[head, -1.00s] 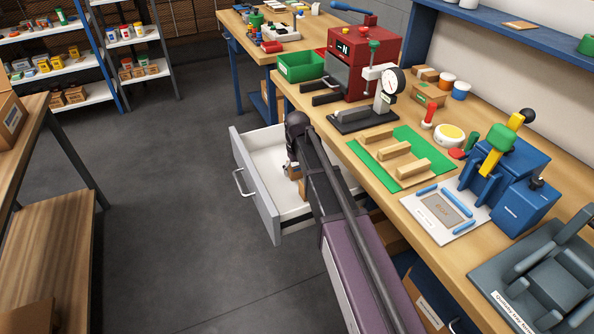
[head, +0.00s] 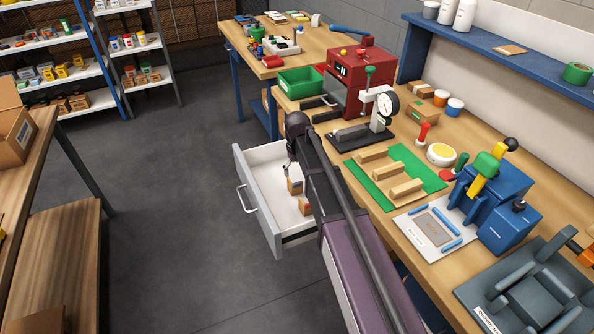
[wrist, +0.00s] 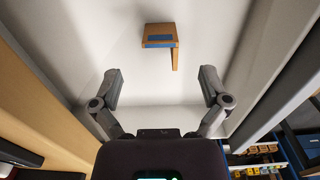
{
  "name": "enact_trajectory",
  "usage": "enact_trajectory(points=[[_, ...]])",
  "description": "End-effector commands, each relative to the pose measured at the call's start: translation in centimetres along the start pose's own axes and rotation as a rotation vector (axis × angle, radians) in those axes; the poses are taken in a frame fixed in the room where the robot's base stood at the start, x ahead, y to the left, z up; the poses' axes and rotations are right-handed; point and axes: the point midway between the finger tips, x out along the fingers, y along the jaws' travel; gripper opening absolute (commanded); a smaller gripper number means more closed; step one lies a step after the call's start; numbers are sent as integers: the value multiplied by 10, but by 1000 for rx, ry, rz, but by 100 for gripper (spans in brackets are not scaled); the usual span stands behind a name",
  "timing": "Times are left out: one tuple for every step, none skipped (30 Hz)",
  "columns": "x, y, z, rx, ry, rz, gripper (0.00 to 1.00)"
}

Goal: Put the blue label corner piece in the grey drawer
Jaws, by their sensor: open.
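The blue label corner piece (wrist: 158,37) is a brown L-shaped block with a blue patch, lying in the open grey drawer (head: 257,212) on its white floor. It also shows in the head view (head: 295,187), partly behind my arm. A second brown patch beside it may be part of the same piece; I cannot tell. My gripper (head: 288,168) is over the drawer. In the wrist view my gripper (wrist: 163,85) has its fingers spread wide and empty, with the piece beyond the fingertips, apart from them.
The workbench stands right of the drawer, with a green mat (head: 417,163) of wooden strips, a dial gauge stand (head: 360,135) and a red press (head: 362,75). A green bin (head: 300,82) sits behind. The floor left of the drawer is clear.

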Motion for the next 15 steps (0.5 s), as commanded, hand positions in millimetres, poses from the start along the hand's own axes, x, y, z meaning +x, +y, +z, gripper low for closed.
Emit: enact_trajectory(points=[[-9, 0, 0, 0, 0, 0, 96], [-11, 0, 0, 0, 0, 0, 96], [-14, 0, 0, 0, 0, 0, 96], [-17, 0, 0, 0, 0, 0, 96], [-19, 0, 0, 0, 0, 0, 96], [-22, 0, 0, 0, 0, 0, 96], [-24, 0, 0, 0, 0, 0, 96], [-26, 0, 0, 0, 0, 0, 96], [-28, 0, 0, 0, 0, 0, 96], [-30, 0, 0, 0, 0, 0, 96], [-32, 0, 0, 0, 0, 0, 96], [-34, 0, 0, 0, 0, 0, 96], [-35, 0, 0, 0, 0, 0, 96], [-36, 0, 0, 0, 0, 0, 96], [-37, 0, 0, 0, 0, 0, 96]])
